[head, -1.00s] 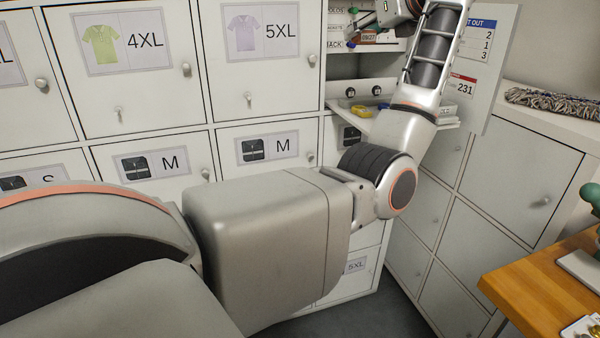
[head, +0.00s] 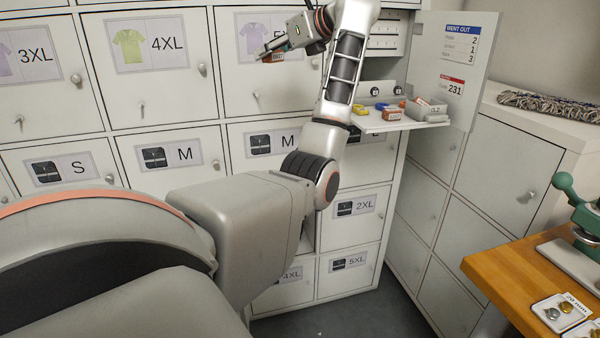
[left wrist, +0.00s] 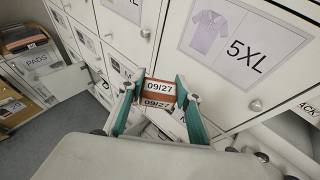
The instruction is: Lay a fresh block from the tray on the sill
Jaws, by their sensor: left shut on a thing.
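My left gripper (head: 268,48) is shut on a red-orange block (head: 275,57) and holds it up in front of the 5XL locker door. In the left wrist view the block (left wrist: 158,94) sits between the two green-edged fingers, with white 09/27 labels facing the camera. In the head view the open locker's fold-down shelf (head: 375,126) is to the right of the gripper. On it lie an orange-and-white block (head: 392,113), yellow and blue items, and a grey box (head: 432,110). I cannot tell which surface is the sill. My right gripper is not in view.
An open door with notices (head: 455,60) stands right of the fold-down shelf. A wooden bench (head: 500,275) with a green hand press (head: 570,195) is at the right.

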